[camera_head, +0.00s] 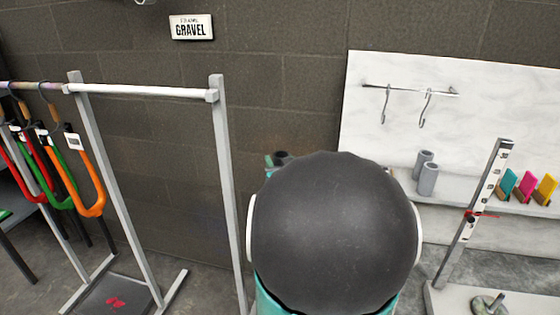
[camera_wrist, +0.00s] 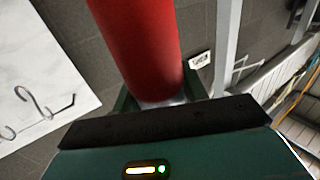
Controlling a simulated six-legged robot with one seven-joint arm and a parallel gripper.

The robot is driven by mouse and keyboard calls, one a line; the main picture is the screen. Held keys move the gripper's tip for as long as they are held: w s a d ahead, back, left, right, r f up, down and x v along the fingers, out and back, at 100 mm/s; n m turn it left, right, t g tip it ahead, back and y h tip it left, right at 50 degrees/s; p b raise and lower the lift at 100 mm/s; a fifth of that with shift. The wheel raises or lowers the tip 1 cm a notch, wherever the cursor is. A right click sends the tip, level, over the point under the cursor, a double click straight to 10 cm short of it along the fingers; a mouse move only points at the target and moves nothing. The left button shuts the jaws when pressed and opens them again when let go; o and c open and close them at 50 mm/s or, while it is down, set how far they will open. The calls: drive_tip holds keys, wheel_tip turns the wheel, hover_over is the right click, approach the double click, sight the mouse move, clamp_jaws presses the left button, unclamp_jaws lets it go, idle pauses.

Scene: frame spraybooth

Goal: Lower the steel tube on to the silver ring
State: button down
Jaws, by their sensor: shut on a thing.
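My gripper (camera_wrist: 160,97) is shut on a thick red tube (camera_wrist: 138,45) in the wrist view. The tube's near end shows a pale silvery band between the green fingers, and its far end runs out of the picture. In the head view, the dark rounded part of my arm hides the gripper and the held tube. Two grey metal-looking tubes (camera_head: 428,180) stand on the shelf at the right. I cannot make out the silver ring for certain. A small round grey piece (camera_head: 488,304) with a rod lies on a pale base at the lower right.
A wall panel with two hooks (camera_head: 425,108) is at the right, above a shelf with coloured cards (camera_head: 528,187). An upright marked post (camera_head: 478,205) stands before it. A metal rack (camera_head: 222,160) with coloured hanging frames (camera_head: 88,175) stands left. A gravel sign (camera_head: 191,27) hangs above.

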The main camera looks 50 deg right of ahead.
drive_tip(key=shift+f, duration=3)
drive_tip(key=shift+f, duration=2.95)
drive_tip(key=shift+f, duration=2.15)
